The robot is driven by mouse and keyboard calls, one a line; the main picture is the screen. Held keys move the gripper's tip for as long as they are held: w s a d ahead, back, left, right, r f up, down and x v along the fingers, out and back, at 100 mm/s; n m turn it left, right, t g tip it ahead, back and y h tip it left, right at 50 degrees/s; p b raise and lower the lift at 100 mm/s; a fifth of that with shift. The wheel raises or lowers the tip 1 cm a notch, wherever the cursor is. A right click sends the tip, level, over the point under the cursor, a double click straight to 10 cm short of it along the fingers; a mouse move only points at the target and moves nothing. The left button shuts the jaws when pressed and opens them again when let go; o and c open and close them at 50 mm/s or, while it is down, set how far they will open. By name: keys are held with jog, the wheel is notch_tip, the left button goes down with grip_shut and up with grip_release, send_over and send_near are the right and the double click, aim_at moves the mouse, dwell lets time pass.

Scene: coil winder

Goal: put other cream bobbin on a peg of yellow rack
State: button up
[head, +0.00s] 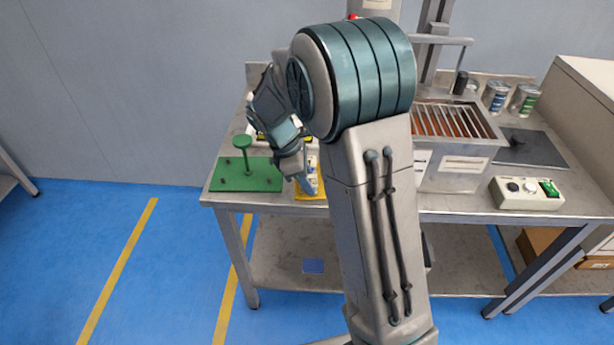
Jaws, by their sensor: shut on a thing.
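My gripper (306,184) is at the front left part of the bench, pointing down and seen from behind my arm. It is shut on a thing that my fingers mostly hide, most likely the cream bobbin. The yellow rack (318,194) shows only as a small yellow edge beside and below my fingertips. My arm covers the rest of it, so its pegs cannot be made out. I cannot tell whether the held thing touches the rack. The other cream bobbin cannot be made out.
A green plate (230,184) with short pegs and a tall green mushroom-topped post (243,146) lies left of my gripper. A metal bin with a slatted top (447,122), a control box (526,194), a dark mat (530,149) and cans (496,97) stand to the right.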

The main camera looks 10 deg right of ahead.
jog(key=shift+f, duration=0.2)
jog(key=o, duration=1.1)
jog(key=shift+c, duration=0.2)
jog(key=p+v, duration=0.2)
jog(key=v, duration=1.2)
jog(key=shift+a+f, duration=0.1)
